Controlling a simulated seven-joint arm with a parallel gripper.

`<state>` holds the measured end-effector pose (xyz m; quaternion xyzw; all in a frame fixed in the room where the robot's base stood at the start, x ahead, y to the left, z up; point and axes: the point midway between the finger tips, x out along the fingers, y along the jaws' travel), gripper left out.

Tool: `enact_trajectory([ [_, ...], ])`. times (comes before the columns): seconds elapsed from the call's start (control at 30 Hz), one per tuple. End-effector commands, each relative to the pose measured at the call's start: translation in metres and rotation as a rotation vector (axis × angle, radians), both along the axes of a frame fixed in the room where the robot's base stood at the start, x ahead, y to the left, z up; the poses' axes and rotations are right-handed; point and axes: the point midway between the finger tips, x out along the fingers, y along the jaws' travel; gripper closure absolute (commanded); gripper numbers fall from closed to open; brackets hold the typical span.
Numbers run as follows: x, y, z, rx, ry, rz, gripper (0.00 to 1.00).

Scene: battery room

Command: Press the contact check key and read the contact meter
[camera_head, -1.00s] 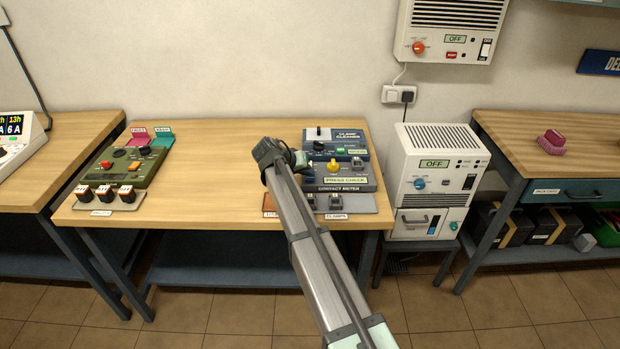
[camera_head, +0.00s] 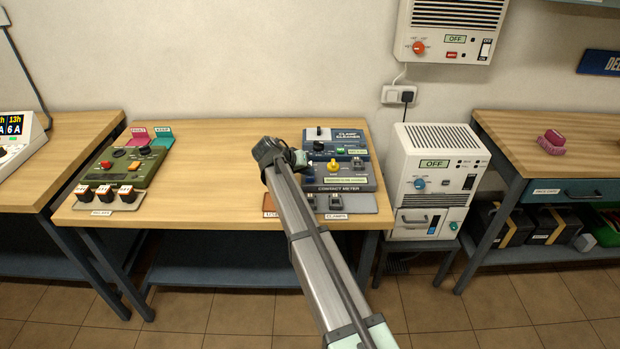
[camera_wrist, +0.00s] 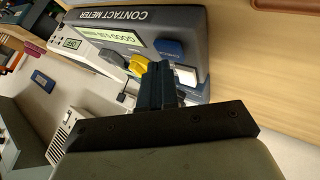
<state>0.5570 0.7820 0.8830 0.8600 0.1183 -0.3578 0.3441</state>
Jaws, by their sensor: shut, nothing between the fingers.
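The contact meter (camera_head: 345,188) is a dark blue-grey box at the right of the middle bench. Its name also shows on its edge in the wrist view (camera_wrist: 113,16). Its green display (camera_wrist: 108,32) reads GOOD and then a small value, roughly 0.0-something, whose last digit I cannot read surely. A yellow knob (camera_wrist: 138,64) and a blue key (camera_wrist: 168,47) are on its face. My gripper (camera_wrist: 157,66) is shut and empty, its fingertips down at the meter's face between the knob and a white piece (camera_wrist: 187,75). Whether they touch a key is hidden.
The clamp cleaner (camera_head: 347,135) stands behind the meter. A grey mat (camera_head: 358,204) with clamps lies in front. The bench middle (camera_head: 210,165) is clear. A white cabinet (camera_head: 438,143) stands right.

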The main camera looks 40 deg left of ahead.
Motion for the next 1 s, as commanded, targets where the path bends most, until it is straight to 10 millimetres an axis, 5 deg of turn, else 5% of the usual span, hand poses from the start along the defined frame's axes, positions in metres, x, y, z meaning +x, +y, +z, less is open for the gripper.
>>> enact_trajectory([
  [0.67,0.000,0.000,0.013,0.000,-0.001,0.001,1.00],
  [1.0,0.000,0.000,0.039,0.001,-0.001,0.000,1.00],
])
